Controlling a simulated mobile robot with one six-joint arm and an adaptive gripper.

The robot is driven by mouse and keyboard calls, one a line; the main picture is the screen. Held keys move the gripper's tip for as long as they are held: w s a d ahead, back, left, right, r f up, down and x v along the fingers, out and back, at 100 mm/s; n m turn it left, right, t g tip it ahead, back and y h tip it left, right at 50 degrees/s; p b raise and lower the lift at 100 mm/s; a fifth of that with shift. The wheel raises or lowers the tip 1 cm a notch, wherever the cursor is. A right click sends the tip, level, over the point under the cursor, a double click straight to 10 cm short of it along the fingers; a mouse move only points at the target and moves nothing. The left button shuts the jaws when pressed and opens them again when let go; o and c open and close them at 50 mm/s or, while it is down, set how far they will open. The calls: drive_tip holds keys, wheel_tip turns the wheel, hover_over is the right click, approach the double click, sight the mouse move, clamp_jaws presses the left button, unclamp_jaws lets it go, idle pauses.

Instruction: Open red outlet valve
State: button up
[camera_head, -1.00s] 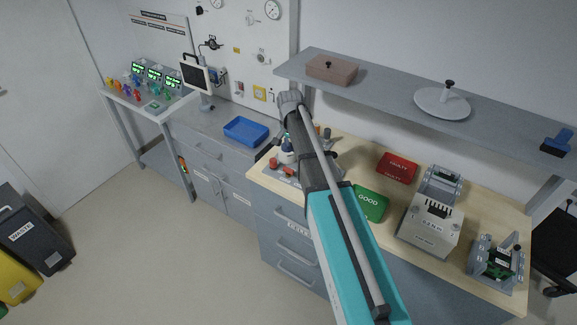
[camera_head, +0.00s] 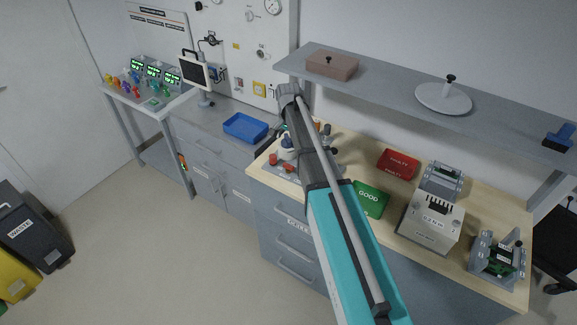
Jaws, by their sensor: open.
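A small device on a grey base plate (camera_head: 266,170) stands at the left end of the wooden bench. It has a small red part (camera_head: 273,159) at its left and another red part (camera_head: 288,168) at the front. I cannot tell which of them is the outlet valve or how it is set. A white body with a dark blue top (camera_head: 286,143) stands behind them. My arm crosses in front and hides the device's right side. My gripper does not show; the arm covers that area.
A green GOOD tray (camera_head: 371,200), red FAULTY tray (camera_head: 398,164) and white ventilator unit (camera_head: 431,222) stand on the bench's right. A grey shelf (camera_head: 395,88) overhangs it. A blue tray (camera_head: 245,128) lies on the left counter. The floor (camera_head: 150,245) is clear.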

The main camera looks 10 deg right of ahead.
sight(288, 165)
drive_tip(key=shift+f+b, duration=6.15)
drive_tip(key=shift+f, duration=0.2)
drive_tip(key=c, duration=1.1)
